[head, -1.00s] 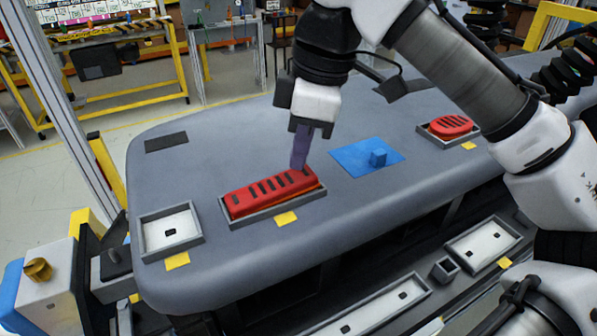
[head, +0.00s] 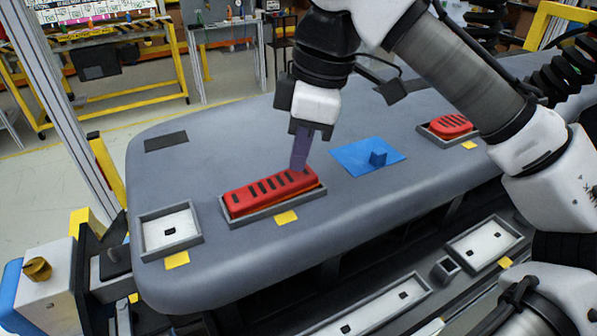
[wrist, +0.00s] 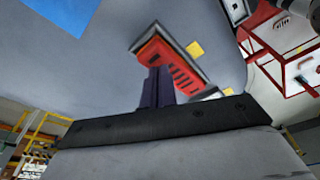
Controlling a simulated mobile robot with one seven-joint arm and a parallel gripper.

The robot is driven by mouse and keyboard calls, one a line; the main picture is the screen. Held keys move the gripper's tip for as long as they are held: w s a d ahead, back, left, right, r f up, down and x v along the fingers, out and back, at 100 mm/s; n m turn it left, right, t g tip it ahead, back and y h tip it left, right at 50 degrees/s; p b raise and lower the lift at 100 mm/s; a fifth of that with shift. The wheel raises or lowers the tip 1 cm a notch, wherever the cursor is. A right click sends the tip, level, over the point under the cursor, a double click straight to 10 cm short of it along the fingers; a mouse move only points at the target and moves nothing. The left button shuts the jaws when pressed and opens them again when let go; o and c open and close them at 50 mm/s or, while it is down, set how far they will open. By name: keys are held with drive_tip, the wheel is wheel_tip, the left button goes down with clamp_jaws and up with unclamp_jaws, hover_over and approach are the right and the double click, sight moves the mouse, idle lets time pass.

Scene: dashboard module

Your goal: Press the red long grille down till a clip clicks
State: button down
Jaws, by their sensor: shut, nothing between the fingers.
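The red long grille (head: 262,193) with a row of dark slots sits in a grey-rimmed recess on the dashboard. Its right end looks slightly raised, with an orange strip showing below its edge. My gripper (head: 299,167) is shut and empty, with its purple fingers pointing down at the right end of the grille. The fingertips appear to touch the top there. In the wrist view the grille (wrist: 172,62) shows beyond the shut fingers (wrist: 158,85), which overlap its near end. Any clips under the grille are hidden.
A red oval grille (head: 450,125) sits in its frame at right. An empty tray (head: 170,231) is at left. Yellow tags (head: 286,218) mark the recesses.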

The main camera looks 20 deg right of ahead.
drive_tip(key=shift+f+b, duration=0.3)
drive_tip(key=shift+f, duration=0.35)
drive_tip(key=shift+f+p, duration=0.2)
drive_tip(key=shift+p, duration=0.25)
idle(1.5)
idle(0.3)
wheel_tip(320, 180, up, 3)
drive_tip(key=p, duration=0.3)
drive_tip(key=shift+r, duration=0.2)
wheel_tip(320, 180, up, 5)
drive_tip(key=shift+f, duration=0.15)
drive_tip(key=shift+f, duration=0.1)
idle(0.3)
